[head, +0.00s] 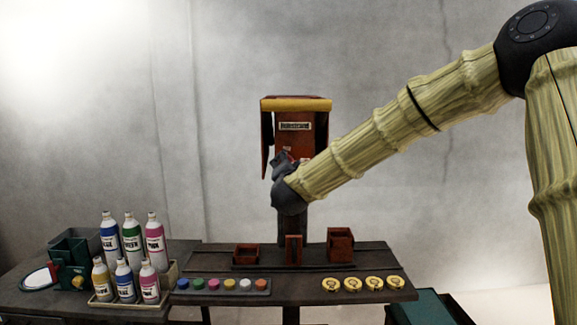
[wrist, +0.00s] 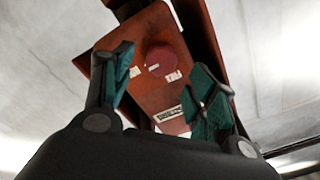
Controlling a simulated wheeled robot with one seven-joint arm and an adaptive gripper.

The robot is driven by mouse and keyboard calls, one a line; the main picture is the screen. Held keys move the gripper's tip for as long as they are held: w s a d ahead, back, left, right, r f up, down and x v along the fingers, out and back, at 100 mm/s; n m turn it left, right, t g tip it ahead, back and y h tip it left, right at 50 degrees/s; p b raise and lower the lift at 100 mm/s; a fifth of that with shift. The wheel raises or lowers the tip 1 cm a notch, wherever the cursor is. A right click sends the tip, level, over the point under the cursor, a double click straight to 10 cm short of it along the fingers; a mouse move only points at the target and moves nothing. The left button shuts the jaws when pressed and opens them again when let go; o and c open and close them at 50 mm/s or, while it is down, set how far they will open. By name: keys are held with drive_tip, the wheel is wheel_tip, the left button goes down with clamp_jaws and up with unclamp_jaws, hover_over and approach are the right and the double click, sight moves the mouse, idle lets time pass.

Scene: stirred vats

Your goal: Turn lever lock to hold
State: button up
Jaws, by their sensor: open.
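A red-brown box (head: 294,139) with a yellow top edge and a label stands on a dark post behind the table. In the wrist view the box (wrist: 187,87) shows small white labels and a round dark red part (wrist: 161,60); I cannot tell for sure whether this part is the lever lock. My gripper (head: 287,158) is in front of the box's lower part and hides some of it. In the wrist view my gripper (wrist: 163,68) is open, its teal-padded fingers on either side of the round part, with nothing between them. I cannot tell whether it touches.
Below are a table (head: 395,271) with small red-brown containers (head: 340,244), a strip of coloured buttons (head: 222,285) and several yellow discs (head: 350,284). Labelled bottles (head: 131,239) stand in a tray at left. A dark flap (head: 266,147) hangs at the box's left side.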

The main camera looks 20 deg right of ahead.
drive_tip(key=v, duration=0.8)
drive_tip(key=shift+s, duration=0.3)
drive_tip(key=shift+a, duration=0.1)
wheel_tip(320, 180, down, 23)
drive_tip(key=s+a+n+g+y, duration=0.2)
drive_tip(key=s+n+g+y, duration=0.1)
drive_tip(key=n, duration=0.1)
drive_tip(key=s+f+n+g, duration=0.1)
drive_tip(key=s+f+g, duration=0.1)
drive_tip(key=s+f, duration=0.35)
drive_tip(key=s+a+f+n+g+y, duration=0.1)
drive_tip(key=s+f, duration=0.1)
drive_tip(key=f, duration=0.7)
drive_tip(key=s+f+n+g, duration=0.1)
drive_tip(key=s+f+g, duration=0.15)
drive_tip(key=f, duration=0.45)
drive_tip(key=s+f+n+g+y, duration=0.1)
drive_tip(key=s+f+n+g, duration=0.25)
drive_tip(key=s+f, duration=1.4)
drive_tip(key=s+d+f+g, duration=0.1)
drive_tip(key=s+f+g, duration=0.1)
drive_tip(key=s, duration=0.8)
drive_tip(key=s+f+n+g, duration=0.1)
drive_tip(key=s+f+g, duration=0.2)
drive_tip(key=s, duration=0.7)
drive_tip(key=shift+s+d, duration=0.4)
